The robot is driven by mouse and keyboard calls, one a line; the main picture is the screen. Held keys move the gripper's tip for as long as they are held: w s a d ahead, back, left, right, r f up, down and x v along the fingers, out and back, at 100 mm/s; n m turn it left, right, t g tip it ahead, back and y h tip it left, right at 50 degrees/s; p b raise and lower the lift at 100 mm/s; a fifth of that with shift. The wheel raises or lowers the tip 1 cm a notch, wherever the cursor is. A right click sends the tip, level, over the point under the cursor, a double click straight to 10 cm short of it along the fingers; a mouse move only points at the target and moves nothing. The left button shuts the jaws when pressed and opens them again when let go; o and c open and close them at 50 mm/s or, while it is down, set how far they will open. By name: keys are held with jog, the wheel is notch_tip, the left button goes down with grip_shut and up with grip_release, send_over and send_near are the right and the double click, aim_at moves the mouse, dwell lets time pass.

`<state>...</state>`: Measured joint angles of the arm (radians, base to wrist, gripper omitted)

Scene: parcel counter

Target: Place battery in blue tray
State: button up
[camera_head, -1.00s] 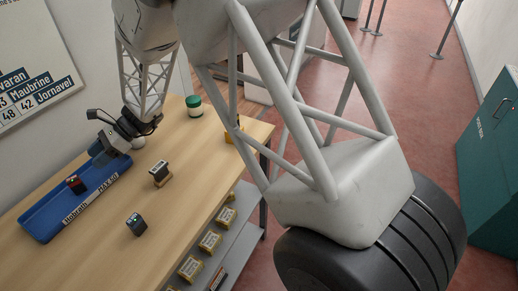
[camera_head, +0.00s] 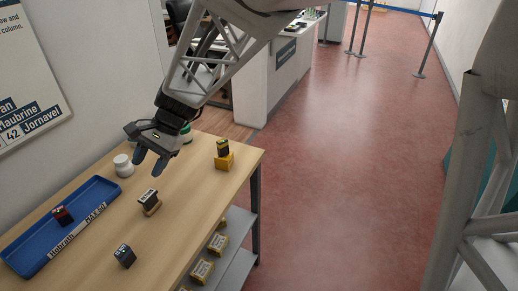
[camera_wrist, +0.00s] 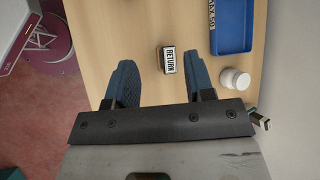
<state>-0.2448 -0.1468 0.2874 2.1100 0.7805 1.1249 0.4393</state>
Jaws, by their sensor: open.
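The blue tray (camera_head: 35,262) lies on the wooden table at the left, and its end shows in the wrist view (camera_wrist: 233,47). A small dark block with a red face (camera_head: 62,215) stands in it. A similar dark block (camera_head: 124,256) stands on the table in front of the tray. A black-and-yellow block (camera_head: 222,147) sits on a yellow stand (camera_head: 224,162) at the table's far right. I cannot tell for certain which block is the battery. My gripper (camera_head: 150,165) is open and empty above the table, beyond the tray's right end.
A stamp marked RETURN (camera_head: 149,201) stands mid-table; in the wrist view (camera_wrist: 168,60) it shows between my fingertips, below them. Yellow boxes (camera_head: 202,271) sit on the lower shelf.

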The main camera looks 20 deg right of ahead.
jog(key=s+d+r+n+t+h, duration=0.2)
jog(key=s+d+n+h, duration=0.1)
jog(key=s+d, duration=0.7)
jog(key=s+d+r+n+t+h, duration=0.2)
jog(key=s+d+n+t+h, duration=0.1)
jog(key=s+d, duration=0.8)
jog(key=d+n+h, duration=0.1)
jog(key=d, duration=0.2)
jog(key=shift+d+r+h, duration=0.2)
jog(key=shift+d+h, duration=0.1)
jog(key=shift+h, duration=0.1)
